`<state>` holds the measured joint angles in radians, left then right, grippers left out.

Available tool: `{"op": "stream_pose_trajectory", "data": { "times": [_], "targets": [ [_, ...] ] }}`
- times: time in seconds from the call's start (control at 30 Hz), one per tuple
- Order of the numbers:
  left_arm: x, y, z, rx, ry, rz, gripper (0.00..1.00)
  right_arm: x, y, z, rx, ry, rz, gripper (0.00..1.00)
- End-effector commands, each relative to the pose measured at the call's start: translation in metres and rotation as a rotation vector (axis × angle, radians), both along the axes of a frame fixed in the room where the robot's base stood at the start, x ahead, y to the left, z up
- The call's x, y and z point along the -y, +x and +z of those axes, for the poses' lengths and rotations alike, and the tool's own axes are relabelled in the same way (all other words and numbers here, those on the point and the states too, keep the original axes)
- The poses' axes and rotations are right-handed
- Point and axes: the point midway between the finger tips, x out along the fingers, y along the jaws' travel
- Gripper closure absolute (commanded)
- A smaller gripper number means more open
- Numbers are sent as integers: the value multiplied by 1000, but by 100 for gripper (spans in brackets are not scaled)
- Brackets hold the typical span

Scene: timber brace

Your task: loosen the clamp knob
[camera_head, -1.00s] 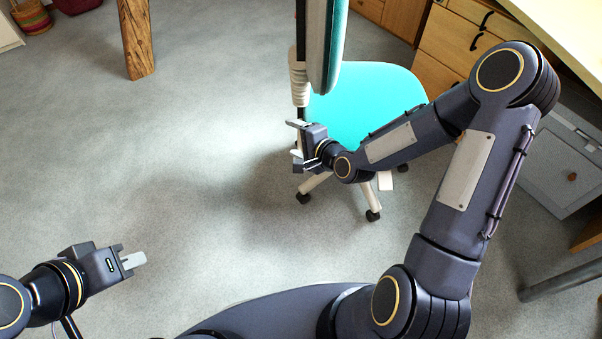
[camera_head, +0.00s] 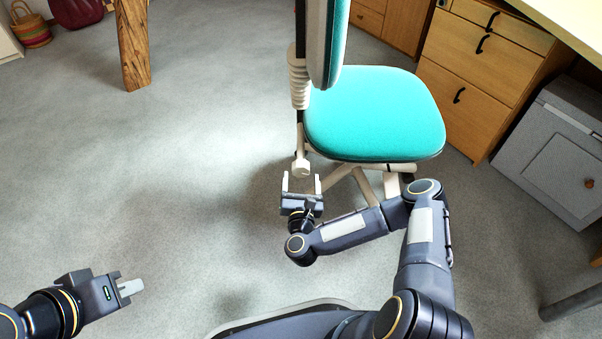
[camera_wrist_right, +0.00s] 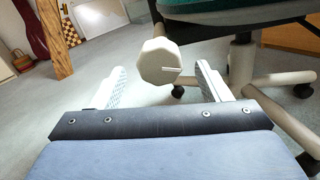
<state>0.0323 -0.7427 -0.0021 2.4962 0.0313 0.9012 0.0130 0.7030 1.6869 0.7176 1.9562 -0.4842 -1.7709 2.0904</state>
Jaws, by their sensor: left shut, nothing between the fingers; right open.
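The clamp knob (camera_head: 301,167) is a pale, many-sided knob low on the back of the teal office chair (camera_head: 375,115), under the ribbed backrest post. In the right wrist view the knob (camera_wrist_right: 161,61) shows face-on, with a line mark on its right side. My right gripper (camera_head: 301,183) is open just in front of the knob. In the wrist view its fingertips stand left and right of the knob, with gaps on both sides. My left gripper (camera_head: 131,288) is shut and empty over the floor at the lower left, far from the chair.
Wooden drawers (camera_head: 480,60) and a grey cabinet (camera_head: 560,160) stand on the right, beside a desk top (camera_head: 570,25). A timber post (camera_head: 132,45) and a woven basket (camera_head: 30,28) are at the upper left. The floor left of the chair is clear.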

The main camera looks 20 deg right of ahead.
Motion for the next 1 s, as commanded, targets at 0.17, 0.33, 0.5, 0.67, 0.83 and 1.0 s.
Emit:
{"op": "stream_pose_trajectory", "data": {
  "times": [0.17, 0.33, 0.5, 0.67, 0.83, 1.0],
  "targets": [
    [0, 0, -11, 0, 0, 0, 100, 7, 26, -1, 3, -3, -1, 30],
    [0, 0, -13, 0, 0, 0, 100, 10, 38, 0, 1, -2, 2, 30],
    [0, 0, -13, 0, 0, 0, 100, 10, 39, 0, -1, -2, 3, 30],
    [0, 0, -13, 0, 0, 0, 100, 10, 39, 0, -1, -2, 3, 38],
    [0, 0, -13, 0, 0, 0, 100, 10, 39, 0, -1, -2, 3, 60],
    [0, 0, -13, 0, 0, 0, 100, 10, 39, 0, -1, -3, 3, 75]
  ]
}}
